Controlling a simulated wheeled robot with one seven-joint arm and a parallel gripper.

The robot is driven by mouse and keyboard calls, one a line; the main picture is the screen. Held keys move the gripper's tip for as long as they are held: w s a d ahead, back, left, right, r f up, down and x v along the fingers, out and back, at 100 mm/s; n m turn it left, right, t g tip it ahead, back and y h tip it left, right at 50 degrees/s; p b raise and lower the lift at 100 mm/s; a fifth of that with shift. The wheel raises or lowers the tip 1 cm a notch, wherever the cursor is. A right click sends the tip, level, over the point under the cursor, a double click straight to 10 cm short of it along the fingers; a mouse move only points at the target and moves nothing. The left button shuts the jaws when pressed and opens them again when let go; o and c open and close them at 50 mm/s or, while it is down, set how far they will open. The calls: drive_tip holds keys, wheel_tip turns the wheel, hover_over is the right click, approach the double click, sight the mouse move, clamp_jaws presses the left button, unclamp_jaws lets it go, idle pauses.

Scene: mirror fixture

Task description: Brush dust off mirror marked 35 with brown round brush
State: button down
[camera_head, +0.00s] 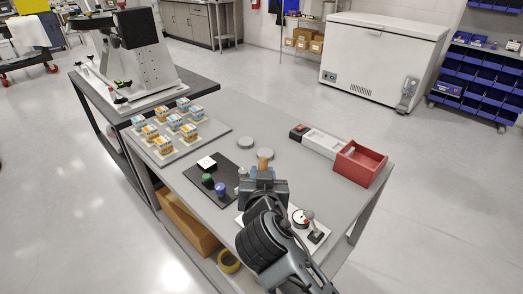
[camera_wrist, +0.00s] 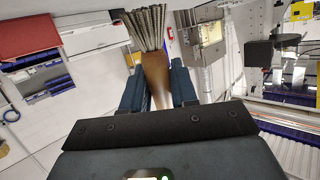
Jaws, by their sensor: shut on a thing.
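My gripper (camera_head: 265,175) is above the grey table and is shut on the brown round brush (camera_head: 264,154). In the wrist view the brush's brown handle (camera_wrist: 156,75) stands between the two fingers (camera_wrist: 157,92), with its pale bristles pointing away from my gripper. Several small blue-and-white and yellow-and-white mirror mounts (camera_head: 164,144) stand in rows on a light plate (camera_head: 212,130) at the table's left. My gripper is to the right of them and apart from them. Their markings are too small to read, so I cannot tell which is 35. Dust is not visible.
A black mat (camera_head: 228,172) with small green and purple items lies left of my gripper. A red bin (camera_head: 373,160) and a white tray (camera_head: 325,144) stand at the right. A large white machine (camera_head: 140,58) stands beyond the mounts.

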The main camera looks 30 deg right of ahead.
drive_tip(key=shift+w+d+f, duration=0.1)
drive_tip(key=shift+w+d, duration=0.15)
drive_tip(key=shift+w, duration=0.15)
drive_tip(key=shift+f+b, duration=2)
drive_tip(key=shift+f, duration=0.75)
drive_tip(key=shift+f+b, duration=0.65)
drive_tip(key=shift+b, duration=0.05)
drive_tip(key=shift+s+d, duration=0.1)
drive_tip(key=shift+s+d, duration=0.4)
drive_tip(key=shift+d, duration=0.35)
drive_tip(key=shift+s+d, duration=0.4)
drive_tip(key=shift+d, duration=0.45)
drive_tip(key=shift+w+d, duration=0.1)
